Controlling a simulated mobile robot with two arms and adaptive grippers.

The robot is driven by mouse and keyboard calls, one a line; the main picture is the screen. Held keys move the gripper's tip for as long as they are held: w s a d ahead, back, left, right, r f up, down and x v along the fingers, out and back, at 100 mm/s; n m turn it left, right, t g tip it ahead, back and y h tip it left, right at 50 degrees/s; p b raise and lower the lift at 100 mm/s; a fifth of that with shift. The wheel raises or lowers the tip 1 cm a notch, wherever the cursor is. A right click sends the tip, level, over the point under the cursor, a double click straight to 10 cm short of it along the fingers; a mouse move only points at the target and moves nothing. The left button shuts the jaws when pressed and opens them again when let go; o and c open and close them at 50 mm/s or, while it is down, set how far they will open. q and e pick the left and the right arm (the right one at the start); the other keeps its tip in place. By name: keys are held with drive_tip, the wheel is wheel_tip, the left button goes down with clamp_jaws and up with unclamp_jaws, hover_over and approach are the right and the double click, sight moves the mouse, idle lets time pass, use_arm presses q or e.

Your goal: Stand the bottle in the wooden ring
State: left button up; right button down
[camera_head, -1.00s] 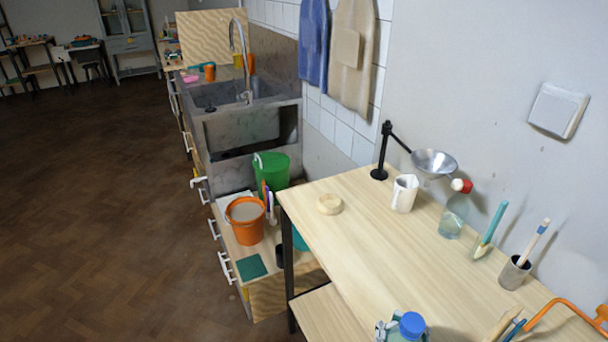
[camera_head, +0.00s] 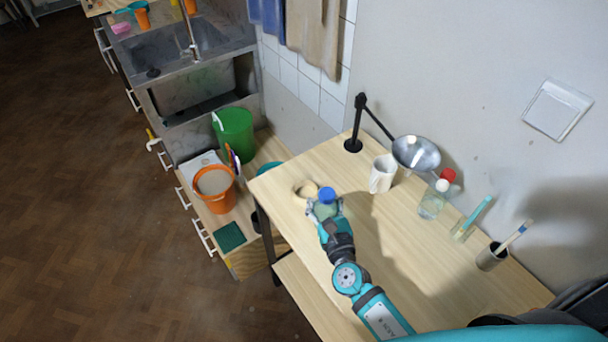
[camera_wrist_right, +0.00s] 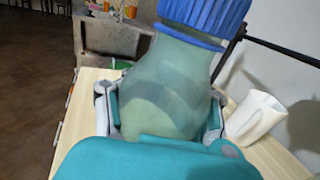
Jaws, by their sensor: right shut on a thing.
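My right gripper (camera_head: 325,209) is shut on a greenish, translucent bottle (camera_wrist_right: 165,85) with a ribbed blue cap (camera_head: 327,194). The bottle is cap up, and the fingers sit on both sides of its body in the right wrist view. The wooden ring (camera_head: 297,188) lies on the table near its far left corner. The bottle and gripper are right beside the ring in the head view and cover part of it. I cannot tell whether the bottle's base is over the ring, since it is hidden. My left gripper is not in view.
A white mug (camera_head: 381,174) stands to the right of the ring. The table's left edge is close to the ring.

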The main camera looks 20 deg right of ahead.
drive_tip(key=w+b, duration=0.1)
drive_tip(key=w, duration=0.3)
drive_tip(key=w+f, duration=0.1)
drive_tip(key=w, duration=0.3)
drive_tip(key=w+a+b, duration=0.1)
drive_tip(key=w, duration=0.3)
drive_tip(key=shift+w+f+b, duration=0.25)
drive_tip(key=shift+w+b, duration=0.05)
drive_tip(key=shift+w, duration=0.25)
drive_tip(key=shift+w+f, duration=0.1)
drive_tip(key=shift+f, duration=0.05)
use_arm(q)
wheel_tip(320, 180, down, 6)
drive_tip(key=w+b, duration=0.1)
drive_tip(key=b, duration=0.2)
use_arm(e)
wheel_tip(320, 180, down, 3)
drive_tip(key=shift+f, duration=0.1)
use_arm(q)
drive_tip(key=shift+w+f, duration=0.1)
use_arm(e)
drive_tip(key=shift+f+b, duration=0.1)
drive_tip(key=shift+b, duration=0.3)
drive_tip(key=c, duration=0.7)
unclamp_jaws()
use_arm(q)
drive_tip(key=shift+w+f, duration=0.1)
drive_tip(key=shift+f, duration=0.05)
